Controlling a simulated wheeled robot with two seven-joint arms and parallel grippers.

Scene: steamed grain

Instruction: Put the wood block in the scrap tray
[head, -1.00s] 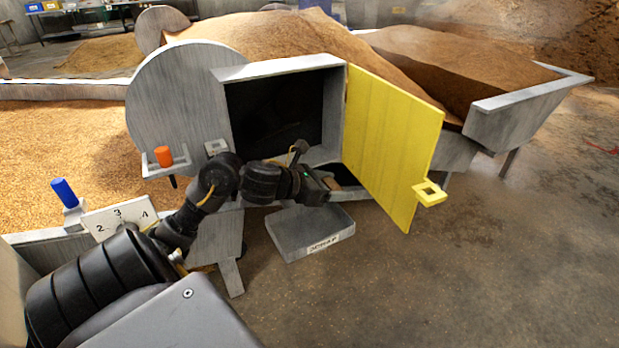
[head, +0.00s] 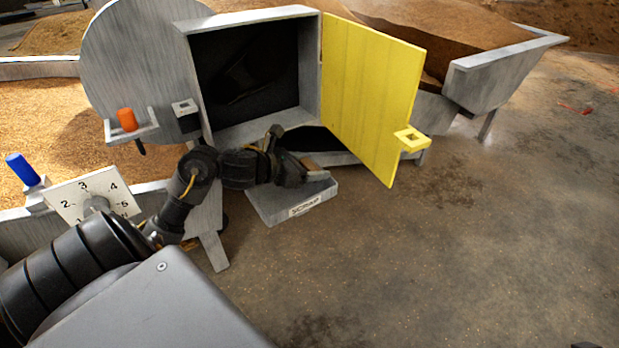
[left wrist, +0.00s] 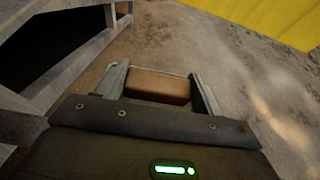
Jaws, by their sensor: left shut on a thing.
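The wood block (left wrist: 158,87) is a brown block between the two fingers of my left gripper (left wrist: 160,88) in the left wrist view. The gripper is shut on it. In the head view my left gripper (head: 308,173) is over the back right part of the grey scrap tray (head: 270,210), with a small brown bit of the block (head: 303,162) showing beside it. The tray lies low in front of the open box and has a label on its front edge. I cannot tell whether the block touches the tray. My right gripper is not in view.
The grey box (head: 250,17) with a dark inside stands open behind the tray. Its yellow door (head: 370,95) is swung out to the right. An orange handle (head: 127,119), a blue handle (head: 22,168) and a numbered dial plate (head: 70,200) are at left. The floor at right is clear.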

